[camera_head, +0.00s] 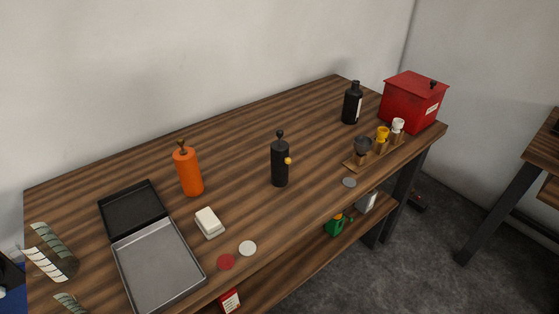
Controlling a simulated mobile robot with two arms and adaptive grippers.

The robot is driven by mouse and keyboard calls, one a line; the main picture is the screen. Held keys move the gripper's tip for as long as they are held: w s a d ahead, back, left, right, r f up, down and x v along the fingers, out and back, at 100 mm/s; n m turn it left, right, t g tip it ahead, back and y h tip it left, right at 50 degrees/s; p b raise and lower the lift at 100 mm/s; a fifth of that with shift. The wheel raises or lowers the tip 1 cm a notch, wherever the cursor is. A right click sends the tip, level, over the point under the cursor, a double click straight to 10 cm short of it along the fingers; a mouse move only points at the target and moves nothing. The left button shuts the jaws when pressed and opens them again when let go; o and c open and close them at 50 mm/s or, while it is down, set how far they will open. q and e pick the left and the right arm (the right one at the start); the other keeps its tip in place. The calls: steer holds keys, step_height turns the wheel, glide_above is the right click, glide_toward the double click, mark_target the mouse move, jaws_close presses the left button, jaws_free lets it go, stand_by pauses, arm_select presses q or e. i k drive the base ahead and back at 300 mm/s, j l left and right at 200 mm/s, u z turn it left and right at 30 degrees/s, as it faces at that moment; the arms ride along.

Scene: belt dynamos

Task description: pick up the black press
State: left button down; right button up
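The black press (280,163) stands upright near the middle of the wooden table. It is a dark cylinder with a round knob on top and a small yellow knob on its side. My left gripper (68,285) shows at the lower left edge, with two pale ribbed fingers spread apart and nothing seen between them. It is well to the left of the press, beyond the open tray. My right gripper is not in view.
Flat discs (248,248) lie near the front edge. Space immediately around the press is clear.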

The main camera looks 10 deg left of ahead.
mark_target(281, 159)
steer(key=i+l+u, duration=0.15)
steer(key=u, duration=0.3)
steer(key=l+u, duration=0.2)
steer(key=u, duration=0.3)
steer(key=i+l+u, duration=0.15)
steer(key=u, duration=0.3)
steer(key=l+u, duration=0.35)
steer(key=l, duration=1.45)
steer(key=k+j, duration=0.35)
steer(key=i+l, duration=0.35)
